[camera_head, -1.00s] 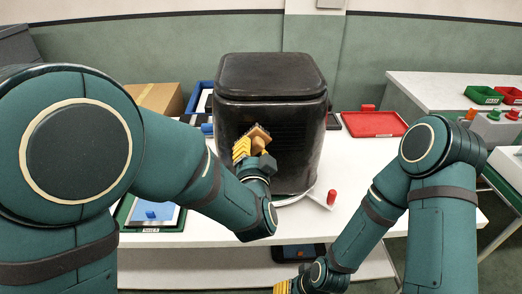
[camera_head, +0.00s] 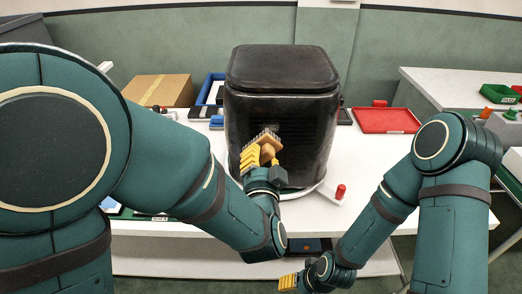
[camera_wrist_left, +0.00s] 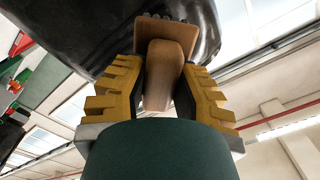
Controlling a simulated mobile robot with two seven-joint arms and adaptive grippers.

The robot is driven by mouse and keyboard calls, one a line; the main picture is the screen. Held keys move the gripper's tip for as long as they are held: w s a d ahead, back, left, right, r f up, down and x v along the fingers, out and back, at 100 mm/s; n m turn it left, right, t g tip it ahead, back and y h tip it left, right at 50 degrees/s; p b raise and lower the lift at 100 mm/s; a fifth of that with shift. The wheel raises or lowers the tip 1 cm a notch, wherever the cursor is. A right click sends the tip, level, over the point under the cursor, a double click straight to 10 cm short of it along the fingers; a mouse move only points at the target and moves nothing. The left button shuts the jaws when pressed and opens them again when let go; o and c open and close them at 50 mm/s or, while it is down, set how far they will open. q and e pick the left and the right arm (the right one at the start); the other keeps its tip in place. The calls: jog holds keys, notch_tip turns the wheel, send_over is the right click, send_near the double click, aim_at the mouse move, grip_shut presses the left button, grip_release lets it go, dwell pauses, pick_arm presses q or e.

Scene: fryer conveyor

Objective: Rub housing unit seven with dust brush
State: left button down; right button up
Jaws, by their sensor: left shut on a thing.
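The black housing unit (camera_head: 283,85) stands upright on a round white base on the table, and I see no number on it. My left gripper (camera_head: 262,158) is shut on the dust brush (camera_head: 266,146), which has a tan wooden body. The brush is at the front face of the housing; its bristle side faces the housing and seems to touch it. In the left wrist view the brush handle (camera_wrist_left: 163,75) sits between the yellow fingers and the dark housing (camera_wrist_left: 95,30) is behind it. My right gripper (camera_head: 289,283) is low at the bottom edge, only partly visible.
A cardboard box (camera_head: 160,90) and a blue tray (camera_head: 212,90) stand at the back left. A red tray (camera_head: 386,120) lies right of the housing. A red knob (camera_head: 341,191) stands on the base's lever.

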aim_at(260, 144)
pick_arm(q)
jog(key=shift+s, duration=0.3)
jog(key=shift+s, duration=0.1)
jog(key=shift+s, duration=1.45)
jog(key=shift+w+a+r+p, duration=0.15)
jog(key=shift+w+r, duration=0.1)
jog(key=shift+w, duration=0.8)
jog(key=shift+w+d+r+p, duration=0.1)
jog(key=shift+w+r+p, duration=0.1)
jog(key=shift+w, duration=0.85)
jog(key=shift+w+a+r+p, duration=0.15)
jog(key=shift+w+r, duration=0.1)
jog(key=shift+w, duration=1)
jog(key=shift+w, duration=1.2)
jog(key=shift+d, duration=0.1)
